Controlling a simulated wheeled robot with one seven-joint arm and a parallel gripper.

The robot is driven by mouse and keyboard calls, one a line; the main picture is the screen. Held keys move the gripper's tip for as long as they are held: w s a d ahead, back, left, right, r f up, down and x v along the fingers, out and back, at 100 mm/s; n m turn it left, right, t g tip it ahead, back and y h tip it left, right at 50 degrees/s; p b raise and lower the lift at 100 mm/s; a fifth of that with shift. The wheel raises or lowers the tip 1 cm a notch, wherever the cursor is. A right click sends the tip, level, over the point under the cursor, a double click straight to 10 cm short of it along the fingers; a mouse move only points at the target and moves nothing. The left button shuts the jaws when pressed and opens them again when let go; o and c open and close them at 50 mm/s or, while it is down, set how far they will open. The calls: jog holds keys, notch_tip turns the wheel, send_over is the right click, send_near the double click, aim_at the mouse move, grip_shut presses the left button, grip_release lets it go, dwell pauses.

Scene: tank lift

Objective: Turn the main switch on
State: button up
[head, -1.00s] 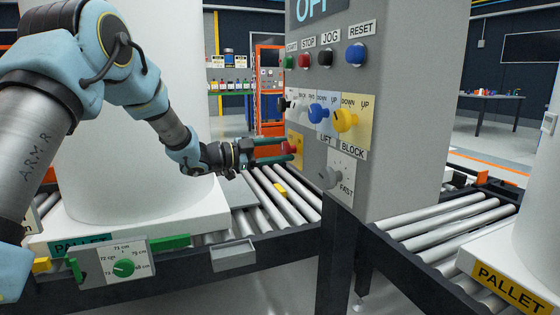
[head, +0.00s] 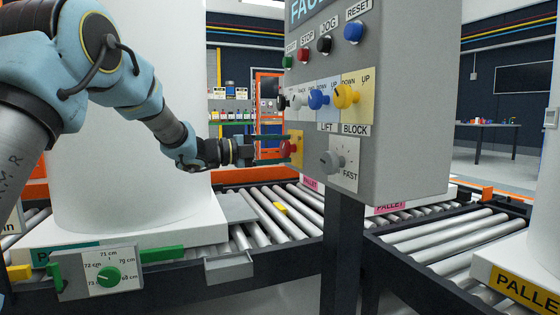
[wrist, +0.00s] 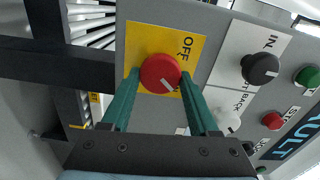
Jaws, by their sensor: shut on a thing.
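The main switch is a red rotary knob (wrist: 160,73) on a yellow plate (wrist: 192,48) marked OFF. It also shows in the head view as a red knob (head: 288,149) on the left side of the grey control box (head: 410,130). A white pointer line on the knob slants toward the lower right in the wrist view, away from the OFF mark. My gripper (wrist: 158,88) has its green fingers on both sides of the knob and is shut on it. In the head view my gripper (head: 280,150) reaches the knob from the left.
The display (head: 308,8) shows the start of FAULT, cut off by the frame. Coloured buttons, a blue knob (head: 318,99), a yellow knob (head: 345,96) and a grey speed knob (head: 331,161) crowd the panel. Roller conveyors (head: 450,238) run below, with a large white tank (head: 130,130) behind my arm.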

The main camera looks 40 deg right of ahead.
jog(key=shift+f+m+b, duration=0.1)
jog(key=shift+m+b, duration=0.35)
jog(key=shift+m, duration=0.15)
jog(key=o, duration=1.4)
jog(key=shift+a, duration=0.1)
jog(key=p+v, duration=0.1)
jog(key=v, duration=0.9)
jog(key=shift+w+a, duration=0.15)
jog(key=shift+a, duration=0.2)
jog(key=shift+w, duration=0.1)
